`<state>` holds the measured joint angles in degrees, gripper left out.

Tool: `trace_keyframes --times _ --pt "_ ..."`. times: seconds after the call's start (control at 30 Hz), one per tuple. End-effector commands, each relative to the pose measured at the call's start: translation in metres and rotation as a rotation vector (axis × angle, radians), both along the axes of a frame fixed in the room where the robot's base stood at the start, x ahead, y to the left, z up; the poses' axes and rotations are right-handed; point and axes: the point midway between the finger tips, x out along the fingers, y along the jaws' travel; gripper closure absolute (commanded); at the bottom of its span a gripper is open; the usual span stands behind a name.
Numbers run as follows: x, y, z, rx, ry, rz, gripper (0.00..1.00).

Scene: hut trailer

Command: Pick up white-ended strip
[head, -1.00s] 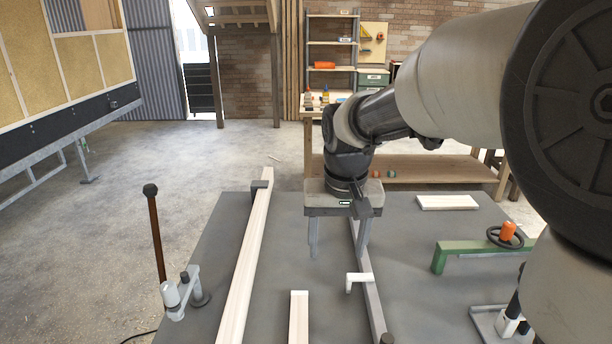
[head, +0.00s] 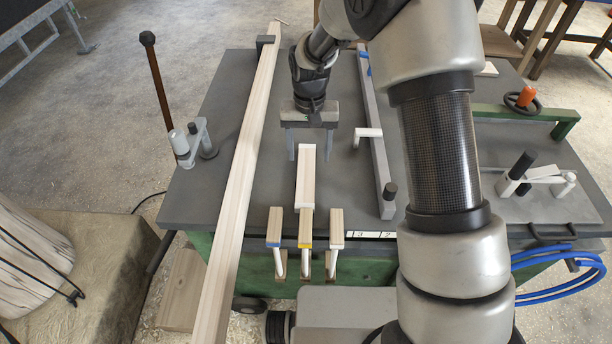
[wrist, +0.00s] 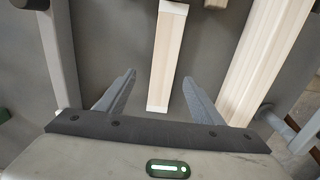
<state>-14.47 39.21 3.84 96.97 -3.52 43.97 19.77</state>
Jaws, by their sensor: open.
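A short pale wooden strip (head: 306,172) lies on the grey tabletop, its ends white; it also shows in the wrist view (wrist: 167,58). My gripper (head: 310,157) is open and empty, pointing down at the strip's far end. In the wrist view my two fingers (wrist: 160,78) appear on either side of that strip, with nothing between them gripped. Their exact height above it is unclear. Three shorter wooden pieces sit at the table's front edge: one blue-ended (head: 275,228), one yellow-ended (head: 305,228) and one white-ended (head: 337,228).
A long pale plank (head: 242,160) runs along the left of the strip. A grey bar (head: 375,140) with a white side arm (head: 367,134) lies to the right. A clamp (head: 187,148) stands at the table's left edge. A green beam (head: 560,117) lies at the right.

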Motion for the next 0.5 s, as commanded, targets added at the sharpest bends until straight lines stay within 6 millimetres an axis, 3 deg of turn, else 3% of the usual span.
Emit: trace_keyframes --times 0.1,0.37,0.5 --pt "0.000 0.000 -0.015 0.000 0.001 0.000 0.39" --pt "-0.002 0.003 -0.029 0.000 0.001 0.001 0.39" --pt "-0.005 0.008 -0.049 0.000 0.003 0.002 0.39"
